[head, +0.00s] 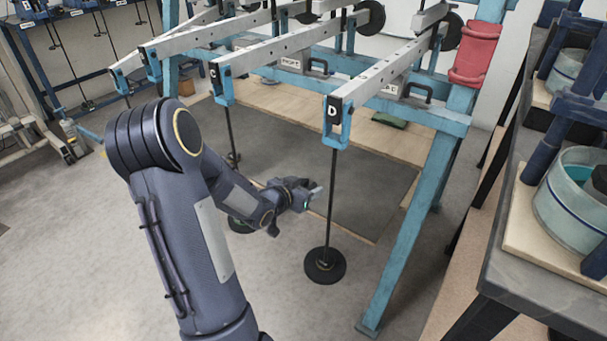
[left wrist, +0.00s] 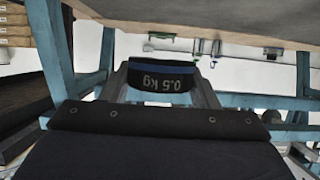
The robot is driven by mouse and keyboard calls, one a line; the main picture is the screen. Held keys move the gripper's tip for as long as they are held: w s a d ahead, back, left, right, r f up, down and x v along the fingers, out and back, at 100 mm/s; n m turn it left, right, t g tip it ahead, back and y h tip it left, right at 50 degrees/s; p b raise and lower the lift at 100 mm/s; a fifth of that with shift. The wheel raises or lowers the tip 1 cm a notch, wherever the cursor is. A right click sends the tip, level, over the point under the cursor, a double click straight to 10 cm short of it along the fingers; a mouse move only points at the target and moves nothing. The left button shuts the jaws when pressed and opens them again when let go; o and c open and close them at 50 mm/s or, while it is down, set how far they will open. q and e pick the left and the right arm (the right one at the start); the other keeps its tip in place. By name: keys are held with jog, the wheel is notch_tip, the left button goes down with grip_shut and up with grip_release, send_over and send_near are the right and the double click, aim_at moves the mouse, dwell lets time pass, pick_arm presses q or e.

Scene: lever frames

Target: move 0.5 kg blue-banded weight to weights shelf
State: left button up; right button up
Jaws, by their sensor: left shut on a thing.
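My left gripper (head: 312,193) reaches in among the lever frames, beside the hanging rod of lever D (head: 333,112). In the left wrist view the left gripper (left wrist: 168,82) is shut on the 0.5 kg weight (left wrist: 172,85), a dark block. Its "0.5 kg" label reads upside down, and a thin blue band shows along its edge. In the head view the weight is mostly hidden by the gripper. My right gripper is not in view. I cannot make out the weights shelf for certain.
A round black weight (head: 325,265) hangs low on the lever D rod. A blue frame leg (head: 405,240) stands to its right. A grey table (head: 540,270) with round pots is at the far right. Grey floor lies open at the left.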

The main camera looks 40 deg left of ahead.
pick_arm(q)
jog(key=w+a+f+b, duration=0.1)
jog(key=w+f, duration=0.1)
jog(key=w, duration=0.1)
jog(key=w+a+f+b, duration=0.1)
jog(key=w+a+f, duration=0.1)
jog(key=w+f, duration=0.1)
jog(key=w+a+f+b, duration=0.1)
jog(key=w+f, duration=0.2)
jog(key=shift+w+a, duration=0.2)
jog(key=shift+w, duration=0.2)
jog(key=shift+w+a+f+b, duration=0.15)
jog(key=shift+f+b, duration=0.25)
jog(key=shift+f, duration=0.6)
jog(key=shift+w+a+f+b, duration=0.15)
jog(key=shift+f+b, duration=0.25)
jog(key=shift+f, duration=0.55)
jog(key=shift+d, duration=0.1)
jog(key=shift+f, duration=0.2)
jog(key=o, duration=1.1)
jog(key=shift+o, duration=0.2)
